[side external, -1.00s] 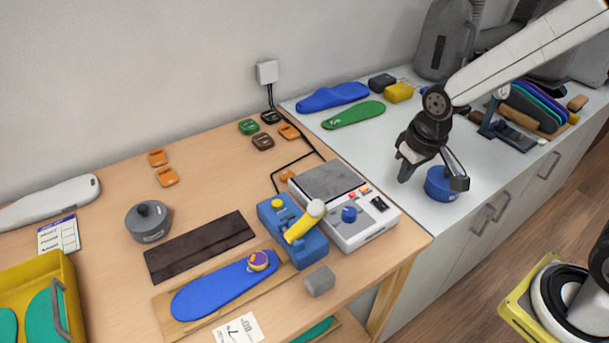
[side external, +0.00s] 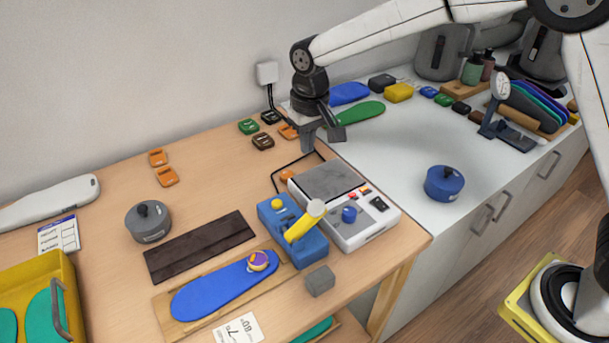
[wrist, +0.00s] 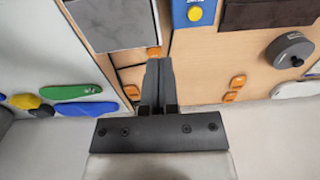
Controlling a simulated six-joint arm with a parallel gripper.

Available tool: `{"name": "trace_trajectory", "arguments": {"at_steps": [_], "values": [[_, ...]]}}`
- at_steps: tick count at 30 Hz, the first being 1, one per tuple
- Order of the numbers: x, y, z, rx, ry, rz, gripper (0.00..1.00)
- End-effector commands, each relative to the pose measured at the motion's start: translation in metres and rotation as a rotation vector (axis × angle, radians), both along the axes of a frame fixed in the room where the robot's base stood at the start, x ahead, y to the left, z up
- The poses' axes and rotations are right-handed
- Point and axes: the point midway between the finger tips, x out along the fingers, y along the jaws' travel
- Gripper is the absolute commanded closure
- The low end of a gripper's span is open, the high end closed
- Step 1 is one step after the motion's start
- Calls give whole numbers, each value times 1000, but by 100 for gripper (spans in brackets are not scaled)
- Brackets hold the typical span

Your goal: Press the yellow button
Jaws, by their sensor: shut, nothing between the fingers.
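A round yellow button (side external: 278,203) sits on top of a blue device (side external: 291,237) with a yellow lever (side external: 305,221). The button also shows at the top of the wrist view (wrist: 195,14), on the blue housing. My gripper (side external: 308,148) is above the back of the wooden table, behind and above the button and clear of it. In the wrist view my gripper's fingers (wrist: 158,62) are together with nothing between them; their tips point toward the table near an orange piece (wrist: 154,51).
A white machine (side external: 367,229) with a grey plate, small coloured buttons and a blue knob stands right of the blue device. A black cable (side external: 290,165) runs behind it. Several small coloured pieces lie near the wall. A blue pot (side external: 444,183) stands on the white counter.

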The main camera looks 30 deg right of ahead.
Motion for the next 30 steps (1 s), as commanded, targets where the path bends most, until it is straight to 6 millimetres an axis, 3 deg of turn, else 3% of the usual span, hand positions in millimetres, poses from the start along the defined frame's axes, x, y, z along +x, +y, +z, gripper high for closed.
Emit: {"name": "trace_trajectory", "arguments": {"at_steps": [6,12,30], "values": [[18,33,2,-7,27,3,100],[27,53,3,-13,44,2,100],[29,60,4,-16,51,0,100]]}}
